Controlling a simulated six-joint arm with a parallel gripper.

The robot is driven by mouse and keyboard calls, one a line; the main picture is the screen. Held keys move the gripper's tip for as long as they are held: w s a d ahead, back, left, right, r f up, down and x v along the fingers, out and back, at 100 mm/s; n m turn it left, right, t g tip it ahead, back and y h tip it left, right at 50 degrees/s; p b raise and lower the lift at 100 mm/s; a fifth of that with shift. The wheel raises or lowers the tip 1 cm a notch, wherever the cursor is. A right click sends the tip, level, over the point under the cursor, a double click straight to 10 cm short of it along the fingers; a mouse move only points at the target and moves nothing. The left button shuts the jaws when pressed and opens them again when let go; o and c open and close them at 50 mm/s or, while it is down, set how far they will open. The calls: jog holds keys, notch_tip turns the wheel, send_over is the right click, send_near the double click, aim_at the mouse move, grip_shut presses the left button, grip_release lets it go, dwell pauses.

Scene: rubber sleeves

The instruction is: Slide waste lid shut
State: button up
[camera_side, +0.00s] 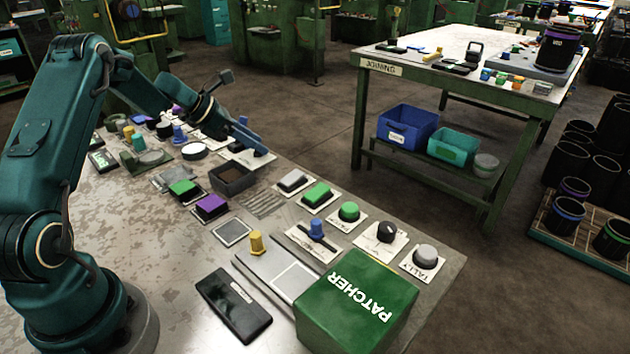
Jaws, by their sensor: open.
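A small dark open-topped box (232,180) sits on the bench in the middle of the view, with a brownish inside. It may be the waste bin, but I can read no label on it. I cannot single out the waste lid for certain; a flat grey plate (170,180) lies left of the box. My gripper (256,141) is open, above the far part of the bench, behind and slightly right of the box and apart from it. I see nothing held in it. The gripper partly hides a pale plate (248,157) beneath it.
Green, purple and blue knobs and buttons crowd the bench around the box. A green PATCHER block (357,304), a yellow knob (256,243) and a black handheld device (233,304) are nearer. A JOINING table (440,75) stands behind.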

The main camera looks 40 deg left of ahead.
jog(key=shift+w+d+f, duration=0.15)
jog(key=shift+w+f, duration=0.15)
jog(key=shift+f, duration=0.05)
grip_shut()
dwell(1.2)
